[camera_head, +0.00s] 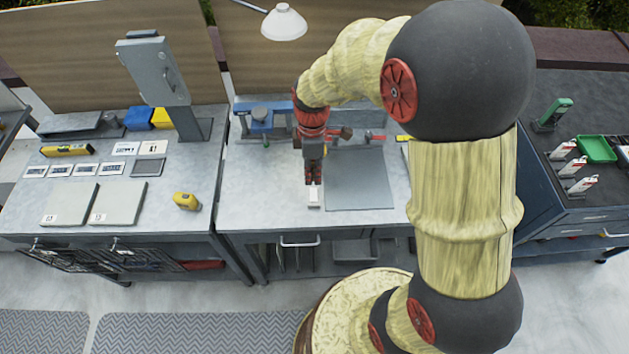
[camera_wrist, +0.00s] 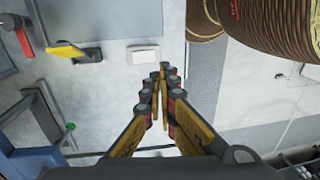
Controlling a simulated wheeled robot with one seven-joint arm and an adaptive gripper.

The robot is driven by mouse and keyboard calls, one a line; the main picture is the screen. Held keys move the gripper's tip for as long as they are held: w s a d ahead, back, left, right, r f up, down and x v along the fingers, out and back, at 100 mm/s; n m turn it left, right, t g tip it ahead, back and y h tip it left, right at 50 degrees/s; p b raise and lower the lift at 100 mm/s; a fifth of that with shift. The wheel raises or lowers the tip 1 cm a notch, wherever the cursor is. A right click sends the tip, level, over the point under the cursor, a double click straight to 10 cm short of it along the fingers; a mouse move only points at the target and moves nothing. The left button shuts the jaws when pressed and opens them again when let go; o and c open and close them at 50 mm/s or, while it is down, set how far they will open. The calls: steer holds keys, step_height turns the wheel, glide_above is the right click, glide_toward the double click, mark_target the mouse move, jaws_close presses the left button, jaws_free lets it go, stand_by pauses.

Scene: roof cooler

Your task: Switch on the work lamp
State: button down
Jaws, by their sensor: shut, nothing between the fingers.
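The work lamp (camera_head: 284,22) has a white shade on a thin arm and hangs over the back of the middle bench; I see no clear glow from it. A small white switch-like box (camera_head: 314,196) lies near the front edge of that bench. It also shows in the wrist view (camera_wrist: 144,56), just beyond and left of the fingertips. My gripper (camera_head: 314,181) is shut and empty, pointing down just behind the box in the head view. In the wrist view its fingertips (camera_wrist: 164,72) are close together. I cannot tell whether they touch the box.
A grey mat (camera_head: 358,181) lies right of the box. A blue vise (camera_head: 262,122) stands at the back left of the bench. A yellow tool (camera_head: 186,201) lies on the left bench. A green tray (camera_head: 596,149) is on the right cabinet. The bench's front left is clear.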

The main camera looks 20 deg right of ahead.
steer(key=r, duration=0.4)
steer(key=shift+s, duration=0.3)
stand_by(0.3)
steer(key=s+d+r+m+t+b, duration=0.1)
steer(key=s+r+m+t, duration=0.6)
steer(key=s+r+m, duration=0.7)
steer(key=shift+d+b+v, duration=0.2)
steer(key=shift+b+v, duration=0.6)
steer(key=shift+v, duration=0.3)
steer(key=shift+w, duration=0.1)
